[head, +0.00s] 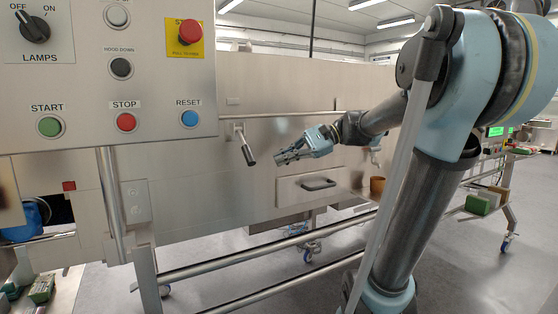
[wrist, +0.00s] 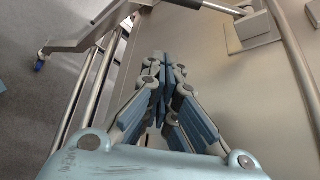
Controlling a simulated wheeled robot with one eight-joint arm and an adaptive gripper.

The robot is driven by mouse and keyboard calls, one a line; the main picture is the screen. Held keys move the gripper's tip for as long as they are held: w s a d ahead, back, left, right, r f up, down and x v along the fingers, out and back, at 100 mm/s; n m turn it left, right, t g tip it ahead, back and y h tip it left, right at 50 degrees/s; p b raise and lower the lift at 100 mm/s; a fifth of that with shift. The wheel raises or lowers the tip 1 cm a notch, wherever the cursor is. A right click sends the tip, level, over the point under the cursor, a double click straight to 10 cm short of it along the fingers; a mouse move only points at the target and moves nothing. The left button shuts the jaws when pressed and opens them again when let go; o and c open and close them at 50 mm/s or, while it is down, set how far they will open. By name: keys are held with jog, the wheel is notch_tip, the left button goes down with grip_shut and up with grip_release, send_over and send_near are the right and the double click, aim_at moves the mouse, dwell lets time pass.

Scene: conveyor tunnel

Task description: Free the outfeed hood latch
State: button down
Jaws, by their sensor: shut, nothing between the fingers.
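A latch (head: 246,147) with a dark-ended lever hangs tilted down to the right on the steel hood wall in the head view. A second fitting (head: 375,152) of similar look is partly hidden behind my arm. I cannot tell which is the outfeed one. My gripper (head: 279,158) is shut and empty, just right of the first latch and apparently apart from it. In the wrist view my gripper (wrist: 163,57) has its fingers together, and a plate with a lever (wrist: 251,26) shows at the upper right, clear of the fingertips.
A panel (head: 92,82) with buttons and switches fills the left. A drawer-like front with a dark handle (head: 318,184) sits below my gripper. Steel rails (head: 255,256) run low in front of the machine.

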aim_at(245, 147)
jog(key=s+a, duration=0.4)
jog(key=a, duration=0.3)
jog(key=shift+f, duration=0.15)
dwell(0.6)
